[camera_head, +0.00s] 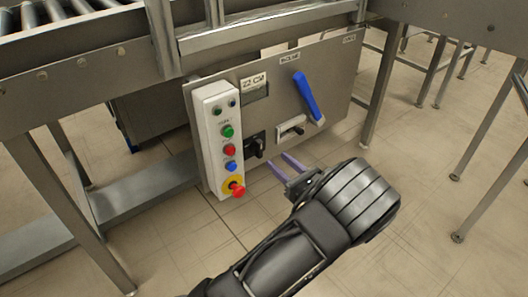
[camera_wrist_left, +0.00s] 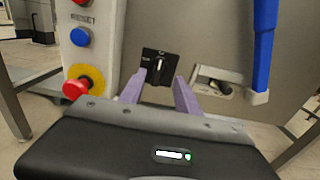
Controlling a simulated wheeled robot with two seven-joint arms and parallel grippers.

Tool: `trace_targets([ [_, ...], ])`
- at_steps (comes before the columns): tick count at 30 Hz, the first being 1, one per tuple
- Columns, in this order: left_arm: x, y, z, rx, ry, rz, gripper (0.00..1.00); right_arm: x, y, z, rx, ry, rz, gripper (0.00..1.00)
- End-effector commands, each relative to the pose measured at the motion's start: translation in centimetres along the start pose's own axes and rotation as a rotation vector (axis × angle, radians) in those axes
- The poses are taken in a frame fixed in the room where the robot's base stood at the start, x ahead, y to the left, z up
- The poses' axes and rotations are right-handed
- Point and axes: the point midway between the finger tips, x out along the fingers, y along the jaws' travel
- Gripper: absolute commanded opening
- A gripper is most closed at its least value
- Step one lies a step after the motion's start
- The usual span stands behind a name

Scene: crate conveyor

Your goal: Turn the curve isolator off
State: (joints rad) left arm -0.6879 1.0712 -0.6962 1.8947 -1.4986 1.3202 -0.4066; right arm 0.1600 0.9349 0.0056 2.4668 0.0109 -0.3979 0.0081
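A grey control panel (camera_head: 325,75) hangs under the conveyor. It carries a black rotary switch (camera_head: 255,145), which also shows in the left wrist view (camera_wrist_left: 158,66) with a pale pointer standing about upright. I cannot read a label that tells whether this switch is the curve isolator. My left gripper (camera_head: 278,159) has its purple fingers apart and empty. They point at the panel's lower part; in the left wrist view the fingertips (camera_wrist_left: 160,84) lie just below and either side of the switch. Contact cannot be told. My right gripper is out of view.
Right of the switch are a white-framed slot with a dark handle (camera_head: 291,128) and a blue lever (camera_head: 307,96). Left is a white button box (camera_head: 212,122) with a red emergency knob (camera_head: 238,190).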

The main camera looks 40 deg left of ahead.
Motion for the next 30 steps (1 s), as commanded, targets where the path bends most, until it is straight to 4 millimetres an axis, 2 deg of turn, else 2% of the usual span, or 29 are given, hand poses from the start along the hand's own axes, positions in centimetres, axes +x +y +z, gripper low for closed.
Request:
trace_targets([
  [7,1.6,0.1,-0.2,-0.002,0.001,0.004,0.39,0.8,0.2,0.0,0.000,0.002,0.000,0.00],
  [18,7.0,0.1,-0.4,-0.002,0.003,0.003,0.39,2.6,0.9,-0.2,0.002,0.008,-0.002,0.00],
  [22,7.8,0.1,-0.2,-0.001,0.001,0.003,0.39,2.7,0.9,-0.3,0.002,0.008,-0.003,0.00],
  [30,7.8,0.1,-0.1,0.000,0.002,0.002,0.38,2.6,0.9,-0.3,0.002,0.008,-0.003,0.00],
])
